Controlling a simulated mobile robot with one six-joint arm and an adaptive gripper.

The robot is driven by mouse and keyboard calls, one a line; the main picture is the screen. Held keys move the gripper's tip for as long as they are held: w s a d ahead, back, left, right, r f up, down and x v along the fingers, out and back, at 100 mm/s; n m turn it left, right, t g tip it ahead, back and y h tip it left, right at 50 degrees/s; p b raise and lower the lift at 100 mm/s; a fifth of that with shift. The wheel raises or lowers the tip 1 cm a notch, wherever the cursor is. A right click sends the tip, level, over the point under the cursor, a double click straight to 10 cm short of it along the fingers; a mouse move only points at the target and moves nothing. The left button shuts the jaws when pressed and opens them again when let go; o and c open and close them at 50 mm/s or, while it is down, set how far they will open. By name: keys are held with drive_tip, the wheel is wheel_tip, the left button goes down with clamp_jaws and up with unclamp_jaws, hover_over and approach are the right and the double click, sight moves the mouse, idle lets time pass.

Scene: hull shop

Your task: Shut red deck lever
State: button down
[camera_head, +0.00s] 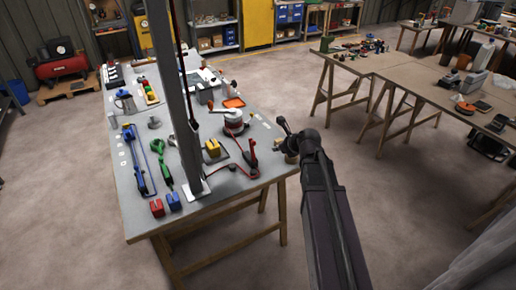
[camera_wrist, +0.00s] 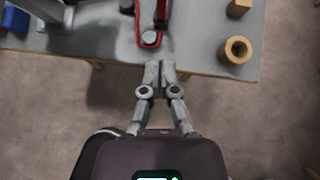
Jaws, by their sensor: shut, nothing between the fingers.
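The red deck lever (camera_head: 250,158) stands near the front right corner of the grey table, with a red line running from its base. In the wrist view a red and dark part with a pale rounded end (camera_wrist: 150,38), which looks like this lever, lies just ahead of my fingertips. My gripper (camera_wrist: 160,66) is shut and empty, over the table's front edge. No contact with the lever shows. In the head view my gripper (camera_head: 284,124) is small, at the table's right edge. The lever's exact angle is hard to tell.
A blue lever (camera_head: 138,165) and a green lever (camera_head: 162,165) stand on the left of the table (camera_head: 190,228). A grey post (camera_head: 172,90) rises near the red lever. A tan ring (camera_wrist: 238,50) sits right of my fingers.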

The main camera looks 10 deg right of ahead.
drive_tip(key=shift+w+f, duration=0.1)
drive_tip(key=shift+w, duration=0.05)
idle(0.4)
drive_tip(key=w+r+b+x, duration=0.1)
drive_tip(key=b+x, duration=0.5)
drive_tip(key=x, duration=0.6)
drive_tip(key=shift+w+a+r, duration=0.35)
drive_tip(key=shift+w+a, duration=0.15)
